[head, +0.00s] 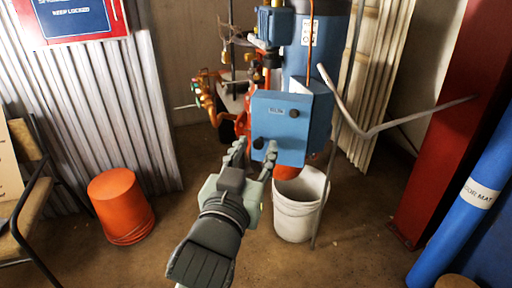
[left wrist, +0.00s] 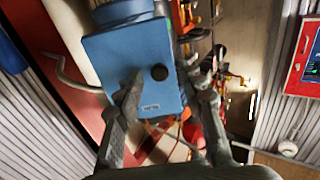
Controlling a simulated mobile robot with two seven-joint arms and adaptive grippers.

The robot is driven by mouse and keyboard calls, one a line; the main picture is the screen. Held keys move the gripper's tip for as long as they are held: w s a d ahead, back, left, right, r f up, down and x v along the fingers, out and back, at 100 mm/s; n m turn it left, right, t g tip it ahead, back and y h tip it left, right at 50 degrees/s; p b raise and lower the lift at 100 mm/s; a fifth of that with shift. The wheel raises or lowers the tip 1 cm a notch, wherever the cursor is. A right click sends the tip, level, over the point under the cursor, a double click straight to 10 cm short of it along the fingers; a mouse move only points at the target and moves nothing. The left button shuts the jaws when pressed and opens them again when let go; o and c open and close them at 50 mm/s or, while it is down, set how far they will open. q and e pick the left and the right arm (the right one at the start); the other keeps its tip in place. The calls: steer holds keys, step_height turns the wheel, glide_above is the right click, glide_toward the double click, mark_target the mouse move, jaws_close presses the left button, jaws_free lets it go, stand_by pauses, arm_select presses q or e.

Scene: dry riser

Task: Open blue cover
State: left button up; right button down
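The blue cover (head: 281,130) is the front of a blue box on a blue tank, and it looks closed. In the left wrist view the blue cover (left wrist: 150,50) appears rotated, with one knob (left wrist: 159,73) between the open fingers. Contact with the knob cannot be told. My right gripper is not in view.
A white bucket (head: 295,210) stands below the box, with a bent grey pipe (head: 345,110) beside it. An orange bucket (head: 121,206) and a chair (head: 30,200) are at the left. A red column (head: 440,130) and a blue roll (head: 465,215) are at the right.

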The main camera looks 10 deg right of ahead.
arm_select(q)
steer(key=v, duration=0.6)
steer(key=shift+s, duration=0.3)
steer(key=shift+a, duration=0.1)
steer(key=shift+c, duration=0.3)
